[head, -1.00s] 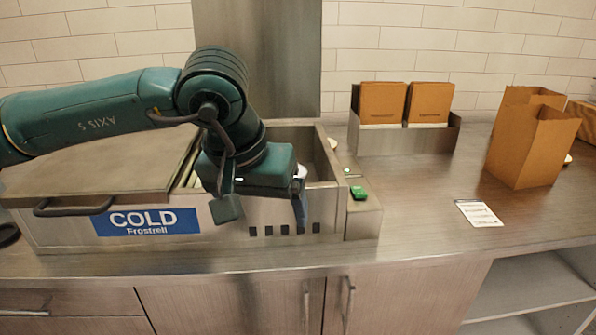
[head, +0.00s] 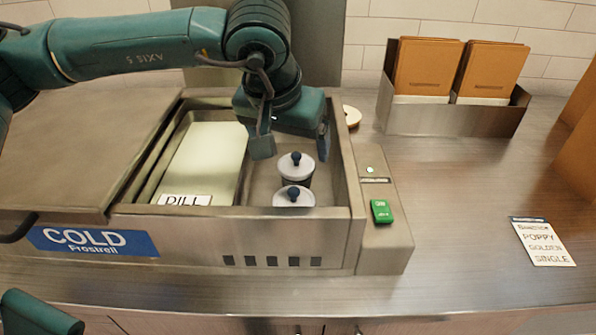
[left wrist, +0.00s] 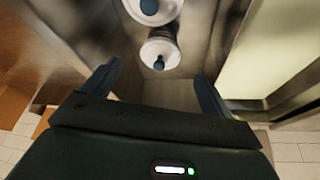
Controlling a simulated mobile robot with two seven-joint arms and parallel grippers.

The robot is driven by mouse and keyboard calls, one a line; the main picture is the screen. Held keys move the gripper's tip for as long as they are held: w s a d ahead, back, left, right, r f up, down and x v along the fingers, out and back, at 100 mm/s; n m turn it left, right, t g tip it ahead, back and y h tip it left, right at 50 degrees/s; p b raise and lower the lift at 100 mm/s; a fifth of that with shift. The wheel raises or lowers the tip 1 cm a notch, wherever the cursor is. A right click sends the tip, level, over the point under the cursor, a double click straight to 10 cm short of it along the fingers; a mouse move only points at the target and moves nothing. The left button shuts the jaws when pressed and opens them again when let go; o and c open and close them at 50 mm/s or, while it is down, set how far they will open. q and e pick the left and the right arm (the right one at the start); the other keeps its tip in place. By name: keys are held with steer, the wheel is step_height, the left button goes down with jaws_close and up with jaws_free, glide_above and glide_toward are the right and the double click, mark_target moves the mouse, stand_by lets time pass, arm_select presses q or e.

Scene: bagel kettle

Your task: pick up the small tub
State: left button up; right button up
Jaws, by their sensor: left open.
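Two small tubs with white lids and dark blue knobs stand one behind the other in the right part of the cold well. The far tub (head: 305,168) is just below my left gripper (head: 293,152). The near tub (head: 287,200) is by the well's front wall, its lower part hidden by that wall. In the left wrist view, one tub (left wrist: 170,50) lies between and beyond the open fingers (left wrist: 155,88), and the other tub (left wrist: 150,12) is at the top edge. My left gripper is open and empty, apparently above the far tub. My right gripper is not seen.
The cold well's steel rim (head: 230,211) surrounds the tubs. A pale-lidded DILL container (head: 205,155) is left of them. A green button (head: 381,211) is on the right housing. An order card (head: 542,242) lies on the counter, with a brown-bag holder (head: 455,121) behind.

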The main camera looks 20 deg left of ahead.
mark_target(295, 163)
arm_select(q)
steer(key=x, duration=0.8)
steer(key=shift+a+f+p, duration=0.1)
steer(key=shift+f+p, duration=0.2)
steer(key=shift+p, duration=0.05)
steer(key=shift+c, duration=0.6)
steer(key=c, duration=1.1)
steer(key=shift+r, duration=0.1)
step_height(295, 163, up, 10)
steer(key=shift+r, duration=0.1)
